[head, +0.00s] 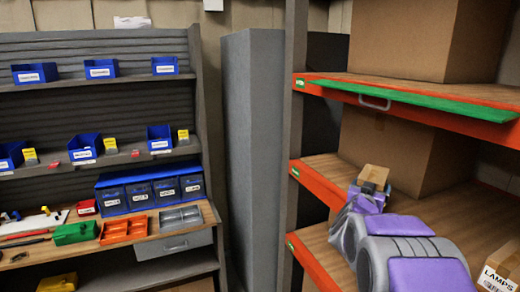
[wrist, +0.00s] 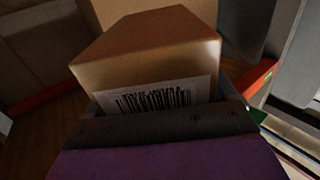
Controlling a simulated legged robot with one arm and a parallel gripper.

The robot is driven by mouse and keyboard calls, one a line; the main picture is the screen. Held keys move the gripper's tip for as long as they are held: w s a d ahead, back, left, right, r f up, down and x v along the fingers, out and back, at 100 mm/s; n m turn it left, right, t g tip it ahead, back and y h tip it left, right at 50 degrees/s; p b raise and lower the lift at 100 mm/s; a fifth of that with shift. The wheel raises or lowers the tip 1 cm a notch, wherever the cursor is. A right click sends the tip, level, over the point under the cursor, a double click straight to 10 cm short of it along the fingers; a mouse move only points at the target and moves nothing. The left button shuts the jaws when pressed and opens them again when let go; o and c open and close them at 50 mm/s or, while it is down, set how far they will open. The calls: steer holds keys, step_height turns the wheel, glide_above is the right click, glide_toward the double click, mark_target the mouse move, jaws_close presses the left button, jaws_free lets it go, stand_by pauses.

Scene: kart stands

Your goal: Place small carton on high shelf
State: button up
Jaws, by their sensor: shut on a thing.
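The small carton (head: 374,175) is a brown box held at the end of my arm in the head view. In the wrist view the carton (wrist: 150,55) fills the middle, with a white barcode label facing the camera. My gripper (head: 371,192) is shut on it; its dark jaw edge (wrist: 165,125) covers the carton's lower part. The high shelf (head: 430,88) has an orange beam and a green strip along its front, and it is above the carton. My arm and the carton are in front of the middle shelf (head: 325,168), at the level of the bay below the high shelf.
A large box (head: 405,38) stands on the high shelf, and another (head: 400,150) stands behind the carton. A box labelled LAMPS (head: 500,270) is at lower right. A grey cabinet (head: 252,150) and a workbench with blue bins (head: 140,192) are to the left.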

steer(key=w+a+f+n+t+y+b, duration=0.1)
steer(key=a+f+n+t+y+b, duration=0.15)
steer(key=a+f+y, duration=0.55)
steer(key=w+a+f+n+t+y+b, duration=0.15)
steer(key=a+f+n+b, duration=0.35)
steer(key=a, duration=0.7)
steer(key=s+f+p, duration=0.1)
steer(key=s+f, duration=0.3)
steer(key=f, duration=0.4)
steer(key=s+f+g+p, duration=0.1)
steer(key=s+f, duration=0.3)
steer(key=f, duration=0.5)
steer(key=shift+s+d+m, duration=0.15)
steer(key=shift+s+m, duration=0.2)
steer(key=shift+m, duration=0.1)
